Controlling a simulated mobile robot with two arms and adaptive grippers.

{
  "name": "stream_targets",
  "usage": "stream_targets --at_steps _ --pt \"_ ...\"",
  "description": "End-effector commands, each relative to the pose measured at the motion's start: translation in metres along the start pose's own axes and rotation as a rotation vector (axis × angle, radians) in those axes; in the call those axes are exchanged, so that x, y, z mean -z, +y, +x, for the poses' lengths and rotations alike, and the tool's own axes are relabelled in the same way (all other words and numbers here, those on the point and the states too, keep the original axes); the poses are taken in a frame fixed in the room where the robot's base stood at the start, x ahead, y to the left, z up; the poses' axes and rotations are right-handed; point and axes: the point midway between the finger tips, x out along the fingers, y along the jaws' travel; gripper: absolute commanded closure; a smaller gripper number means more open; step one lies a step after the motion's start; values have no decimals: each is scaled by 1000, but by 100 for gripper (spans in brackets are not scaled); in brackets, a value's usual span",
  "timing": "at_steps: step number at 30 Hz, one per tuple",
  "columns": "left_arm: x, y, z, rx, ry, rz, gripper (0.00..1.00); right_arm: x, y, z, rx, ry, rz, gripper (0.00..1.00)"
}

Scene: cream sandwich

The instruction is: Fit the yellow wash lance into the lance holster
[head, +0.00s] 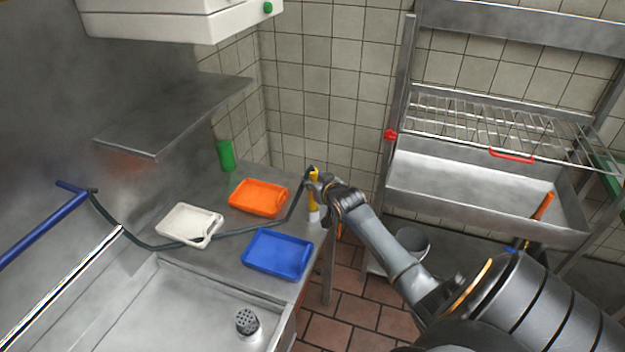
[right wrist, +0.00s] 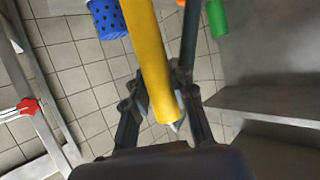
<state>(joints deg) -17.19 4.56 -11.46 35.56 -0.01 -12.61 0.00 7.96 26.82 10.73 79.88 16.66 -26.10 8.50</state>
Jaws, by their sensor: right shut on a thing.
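The yellow wash lance (head: 313,178) is upright in my right gripper (head: 315,182), above the counter's right corner. A pale lower piece (head: 314,214) shows beneath it; I cannot tell if it is part of the lance. In the right wrist view the lance (right wrist: 150,60) runs between the two fingers of the right gripper (right wrist: 160,100), which is shut on it. A dark hose (head: 235,231) runs from near the lance to the left. I cannot identify the lance holster with certainty. A blue perforated piece (right wrist: 107,18) shows beside the lance. My left gripper is not in view.
Orange (head: 259,197), white (head: 189,226) and blue (head: 277,254) trays and a green bottle (head: 225,155) stand on the counter. A sink (head: 180,305) lies in front. A metal rack with a red clip (head: 390,134) on its post stands at right.

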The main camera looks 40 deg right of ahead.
Motion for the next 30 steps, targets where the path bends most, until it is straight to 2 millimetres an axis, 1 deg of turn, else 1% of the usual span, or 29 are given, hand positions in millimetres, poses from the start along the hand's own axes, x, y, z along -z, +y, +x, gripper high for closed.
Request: stream_targets --at_steps 30 --pt "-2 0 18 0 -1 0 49 -23 0 10 1 3 0 100"
